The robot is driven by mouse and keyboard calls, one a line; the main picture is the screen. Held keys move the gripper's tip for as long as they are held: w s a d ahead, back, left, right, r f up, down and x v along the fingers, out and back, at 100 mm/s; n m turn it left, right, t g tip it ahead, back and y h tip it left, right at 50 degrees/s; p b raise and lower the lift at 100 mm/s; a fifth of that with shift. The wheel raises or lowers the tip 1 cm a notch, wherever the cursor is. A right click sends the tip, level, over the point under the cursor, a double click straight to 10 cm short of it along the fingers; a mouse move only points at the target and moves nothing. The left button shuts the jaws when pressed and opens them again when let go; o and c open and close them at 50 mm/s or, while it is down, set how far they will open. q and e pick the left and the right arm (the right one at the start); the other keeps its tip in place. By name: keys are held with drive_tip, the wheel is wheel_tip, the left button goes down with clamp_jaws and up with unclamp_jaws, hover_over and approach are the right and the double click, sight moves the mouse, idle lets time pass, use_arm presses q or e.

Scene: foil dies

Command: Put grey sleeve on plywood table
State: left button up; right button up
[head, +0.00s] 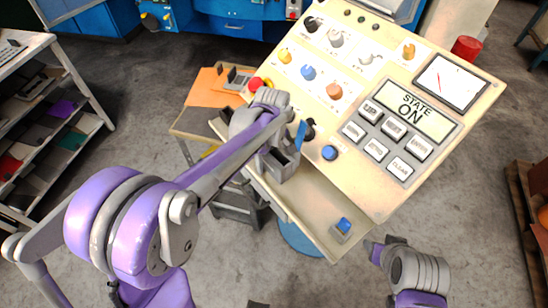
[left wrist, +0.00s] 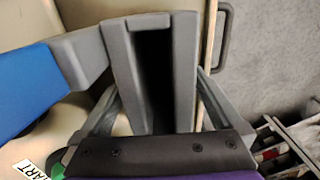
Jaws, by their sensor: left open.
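A grey sleeve (head: 285,165), a box-like holder with a dark slot, stands at the cream console's lower ledge in the head view. In the left wrist view the sleeve (left wrist: 122,75) fills the middle, its slot facing the camera. My left gripper (head: 272,160) is open at the sleeve, partly hidden by its arm; in the left wrist view its fingers (left wrist: 158,115) lie on either side of the sleeve. Contact cannot be told. What looks like the plywood table (head: 187,122) is left of the console. My right gripper (head: 376,252) is at the lower right, its jaws unclear.
An orange sheet (head: 203,88) and a grey device (head: 238,80) lie on the table. A blue-topped grey piece (head: 341,229) sits on the console ledge. A blue part (left wrist: 25,85) is beside the sleeve. The console panel (head: 400,80) has knobs and buttons. A shelf (head: 50,110) stands left.

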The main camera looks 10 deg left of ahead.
use_arm(q)
drive_tip(key=shift+c, duration=0.3)
drive_tip(key=shift+r, duration=0.1)
clamp_jaws()
